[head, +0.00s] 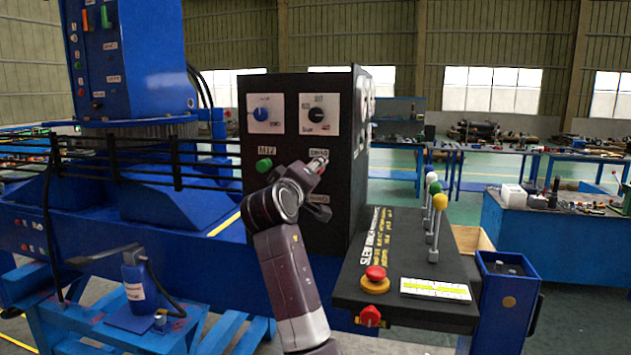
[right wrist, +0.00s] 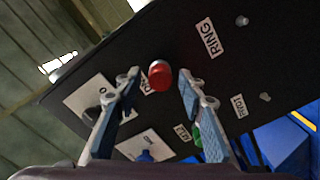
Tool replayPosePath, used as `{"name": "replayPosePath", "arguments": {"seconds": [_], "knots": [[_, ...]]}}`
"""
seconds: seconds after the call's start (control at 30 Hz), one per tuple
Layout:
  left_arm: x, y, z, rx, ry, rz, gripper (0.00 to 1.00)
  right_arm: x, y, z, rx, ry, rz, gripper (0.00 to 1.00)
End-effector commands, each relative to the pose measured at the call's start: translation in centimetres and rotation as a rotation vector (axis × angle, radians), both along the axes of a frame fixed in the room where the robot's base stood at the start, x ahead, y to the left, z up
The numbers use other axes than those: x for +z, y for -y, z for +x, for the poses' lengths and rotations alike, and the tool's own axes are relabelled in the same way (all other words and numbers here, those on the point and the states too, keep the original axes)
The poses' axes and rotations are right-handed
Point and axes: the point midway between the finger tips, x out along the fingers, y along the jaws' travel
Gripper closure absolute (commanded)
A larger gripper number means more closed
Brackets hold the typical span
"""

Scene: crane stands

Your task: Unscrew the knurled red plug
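A small round red plug (right wrist: 159,74) sits on the black panel (right wrist: 175,35) in the right wrist view. It appears between the fingertips of my right gripper (right wrist: 158,82), with a visible gap on both sides. The fingers are spread and hold nothing; contact with the panel cannot be told. In the head view my right arm reaches up to the front of the black cabinet (head: 268,88), and the right gripper (head: 312,178) is close to its face. The plug cannot be made out there behind the gripper. My left gripper is in neither view.
A green knob (head: 264,165) is left of the gripper, below two rotary switches. A sloped console (head: 400,250) with levers, a red mushroom button (head: 375,280) and a red knob (head: 370,315) juts out at right. Black rails (head: 120,160) run at left.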

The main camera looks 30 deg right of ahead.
Motion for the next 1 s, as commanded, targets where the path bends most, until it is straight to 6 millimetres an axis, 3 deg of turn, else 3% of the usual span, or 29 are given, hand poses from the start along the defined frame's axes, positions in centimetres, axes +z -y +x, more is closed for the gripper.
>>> {"name": "replayPosePath", "arguments": {"seconds": [0.37, 1.0], "knots": [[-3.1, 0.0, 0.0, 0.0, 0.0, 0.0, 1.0, -0.3, -0.1, 0.0, 0.001, 0.297, 0.254, 0.63], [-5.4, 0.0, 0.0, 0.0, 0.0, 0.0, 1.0, 0.0, 0.0, 0.0, -0.001, 0.715, 0.611, 0.63]]}}
